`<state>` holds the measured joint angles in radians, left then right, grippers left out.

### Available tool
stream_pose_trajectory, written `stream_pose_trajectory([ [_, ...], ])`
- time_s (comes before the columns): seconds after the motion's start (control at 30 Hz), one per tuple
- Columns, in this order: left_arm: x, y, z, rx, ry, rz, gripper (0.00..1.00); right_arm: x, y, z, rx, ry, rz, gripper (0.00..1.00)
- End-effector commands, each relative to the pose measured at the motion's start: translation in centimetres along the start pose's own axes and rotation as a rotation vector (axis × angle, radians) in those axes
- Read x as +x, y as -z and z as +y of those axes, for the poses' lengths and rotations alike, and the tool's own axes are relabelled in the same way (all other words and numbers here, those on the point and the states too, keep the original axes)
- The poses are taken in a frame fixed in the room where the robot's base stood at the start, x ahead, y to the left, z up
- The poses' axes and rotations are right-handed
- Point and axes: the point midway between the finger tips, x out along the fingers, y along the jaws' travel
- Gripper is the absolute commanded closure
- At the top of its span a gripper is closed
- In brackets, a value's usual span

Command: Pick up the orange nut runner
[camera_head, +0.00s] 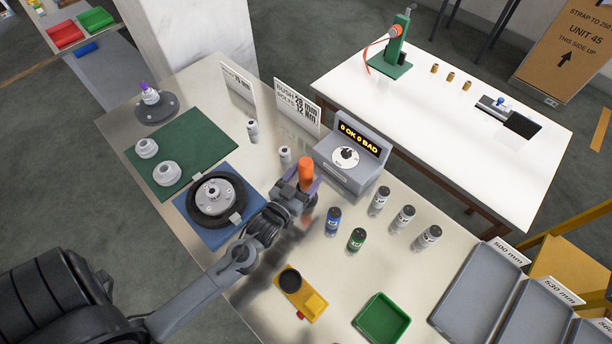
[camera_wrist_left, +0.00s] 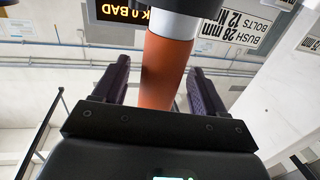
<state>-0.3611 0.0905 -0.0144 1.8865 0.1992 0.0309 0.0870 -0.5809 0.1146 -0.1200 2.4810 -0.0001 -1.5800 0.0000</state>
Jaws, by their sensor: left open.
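The orange nut runner (camera_head: 305,172) stands upright near the middle of the steel bench, in front of the grey display box. Its orange body (camera_wrist_left: 165,72) fills the middle of the left wrist view, with a white band and a dark part at the top of that picture. My left gripper (camera_head: 303,190) is open, with its two dark fingers on either side of the orange body. In the left wrist view a gap shows between the left-hand finger and the body; the right-hand finger is very close to it. The runner's lower part is hidden by my gripper in the head view.
The display box (camera_head: 350,160) stands just behind. Several capped bottles, one of them blue-labelled (camera_head: 332,221), stand to the right. A black ring on a blue mat (camera_head: 233,234) lies left. A yellow fixture (camera_head: 313,300) and a green tray (camera_head: 381,320) are in front.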

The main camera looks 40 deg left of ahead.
Motion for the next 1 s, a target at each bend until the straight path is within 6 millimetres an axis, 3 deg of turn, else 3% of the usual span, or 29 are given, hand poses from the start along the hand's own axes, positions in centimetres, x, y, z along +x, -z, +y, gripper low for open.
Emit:
stream_pose_trajectory([
  [0.33,0.77,-0.02,0.0,-0.001,0.0,0.0,0.28,0.01,-0.01,0.03,-0.001,-0.001,-0.001,0.0],
  [0.73,0.74,-0.01,0.01,-0.001,0.0,0.0,0.88,0.04,-0.06,0.23,-0.009,-0.007,-0.002,0.0],
  [1.0,0.79,0.36,0.01,-0.001,0.0,0.005,0.89,0.0,-0.04,0.21,-0.009,-0.007,-0.002,0.0],
])
